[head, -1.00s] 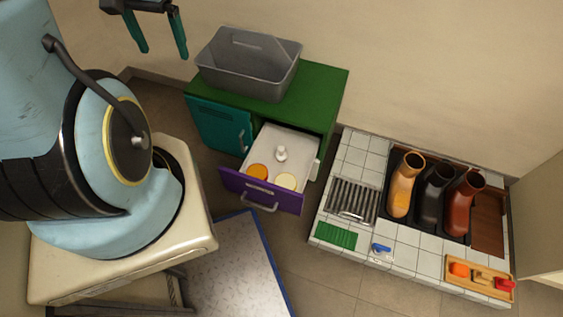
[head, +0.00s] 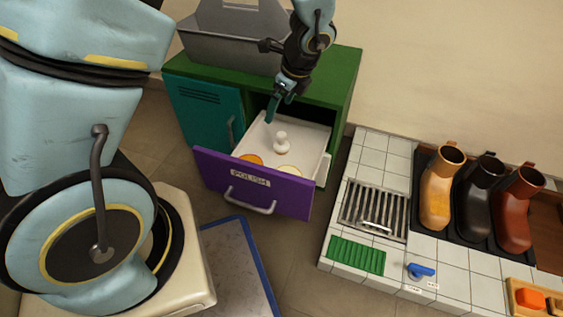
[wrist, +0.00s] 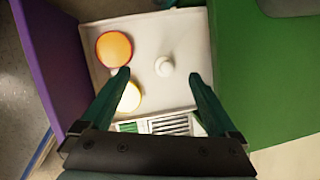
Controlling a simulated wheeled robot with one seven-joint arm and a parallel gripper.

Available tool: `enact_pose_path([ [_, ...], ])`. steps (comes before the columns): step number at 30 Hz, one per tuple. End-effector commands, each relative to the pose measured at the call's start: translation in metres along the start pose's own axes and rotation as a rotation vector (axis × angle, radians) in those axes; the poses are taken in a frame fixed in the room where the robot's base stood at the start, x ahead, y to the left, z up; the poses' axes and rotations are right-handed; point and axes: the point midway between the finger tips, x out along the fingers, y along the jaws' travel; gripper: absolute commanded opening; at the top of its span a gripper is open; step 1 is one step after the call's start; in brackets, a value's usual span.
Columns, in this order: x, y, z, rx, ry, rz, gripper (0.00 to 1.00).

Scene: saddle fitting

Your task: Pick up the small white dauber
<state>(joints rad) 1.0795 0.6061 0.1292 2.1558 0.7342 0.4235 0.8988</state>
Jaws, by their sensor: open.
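The small white dauber (head: 282,142) stands in the open drawer (head: 313,132), near the middle of its pale floor. In the wrist view the dauber (wrist: 164,66) shows from above, beyond and between my fingertips. My gripper (head: 276,108) is above the drawer, up and slightly left of the dauber in the head view. In the wrist view my gripper (wrist: 160,73) has its two green fingers wide apart with nothing between them. The dauber appears apart from both fingers.
An orange tin (wrist: 114,48) and a cream tin (wrist: 128,97) lie in the drawer beside the dauber. The purple drawer front (head: 250,182) reads POLISH. A grey tote (head: 225,40) stands on the green cabinet top (head: 345,75). Boots (head: 437,190) stand on the tiled bench at right.

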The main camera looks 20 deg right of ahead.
Motion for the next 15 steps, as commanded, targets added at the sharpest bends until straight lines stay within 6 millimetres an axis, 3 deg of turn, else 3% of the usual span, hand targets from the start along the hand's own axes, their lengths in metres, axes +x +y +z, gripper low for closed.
enact_pose_path([
  [1,0.022,-0.005,-0.019,0.071,-0.009,-0.010,0.95],
  [6,0.037,-0.014,-0.043,0.210,-0.030,-0.029,0.95],
  [11,0.046,-0.016,-0.046,0.237,-0.035,-0.032,0.95],
  [15,0.067,-0.016,-0.046,0.235,-0.034,-0.030,0.95],
])
